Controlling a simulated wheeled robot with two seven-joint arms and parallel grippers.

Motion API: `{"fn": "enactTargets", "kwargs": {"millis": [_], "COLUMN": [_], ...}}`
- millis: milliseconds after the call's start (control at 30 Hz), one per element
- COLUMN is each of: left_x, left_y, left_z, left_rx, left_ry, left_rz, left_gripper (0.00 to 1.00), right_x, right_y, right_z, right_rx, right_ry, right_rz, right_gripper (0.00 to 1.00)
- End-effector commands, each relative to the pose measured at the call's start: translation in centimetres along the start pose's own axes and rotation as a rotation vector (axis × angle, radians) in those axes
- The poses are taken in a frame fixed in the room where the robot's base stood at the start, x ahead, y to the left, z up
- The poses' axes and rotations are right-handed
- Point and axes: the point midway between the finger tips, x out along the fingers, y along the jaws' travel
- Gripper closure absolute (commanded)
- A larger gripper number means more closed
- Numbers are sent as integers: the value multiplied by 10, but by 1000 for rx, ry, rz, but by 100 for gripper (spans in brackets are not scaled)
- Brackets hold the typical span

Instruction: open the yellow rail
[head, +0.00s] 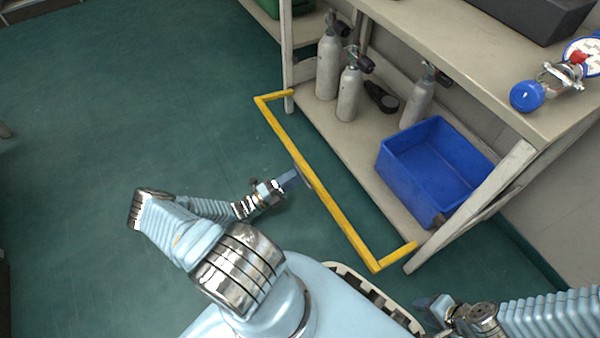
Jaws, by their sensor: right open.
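The yellow rail (337,215) is a U-shaped bar along the front of the bench's lower shelf. Its two short ends reach the bench legs, and its long bar stands out in front of the shelf over the green floor. My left gripper (292,178) is at the middle of the long bar, its fingertips at or very near it. A grey part shows against the bar there, and I cannot tell whether the fingers close around it. My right gripper (428,305) is open at the bottom right, apart from the rail, and partly hard to make out.
The bench (480,62) stands at the right. Its lower shelf (372,168) holds several grey cylinders (348,92) and a blue crate (402,185). A blue-capped valve (527,95) lies on the bench top. The green floor (130,110) left of the rail is clear.

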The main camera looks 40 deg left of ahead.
Motion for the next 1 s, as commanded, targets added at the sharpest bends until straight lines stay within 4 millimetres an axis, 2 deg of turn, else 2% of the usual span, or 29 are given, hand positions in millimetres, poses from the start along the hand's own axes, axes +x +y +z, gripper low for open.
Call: {"fn": "enactTargets", "kwargs": {"millis": [100,267,1000], "left_x": [-20,-33,-34], "left_y": [0,1,1], "left_z": [1,0,0], "left_rx": [1,-1,-1], "left_ry": [-1,0,-1], "left_rz": [3,3,3], "left_gripper": [68,68,68], "right_x": [-1,-1,0], "right_y": [0,0,0], "right_z": [0,0,0], "right_rx": [0,0,0], "right_ry": [0,0,0], "right_rz": [0,0,0], "right_gripper": [57,57,57]}}
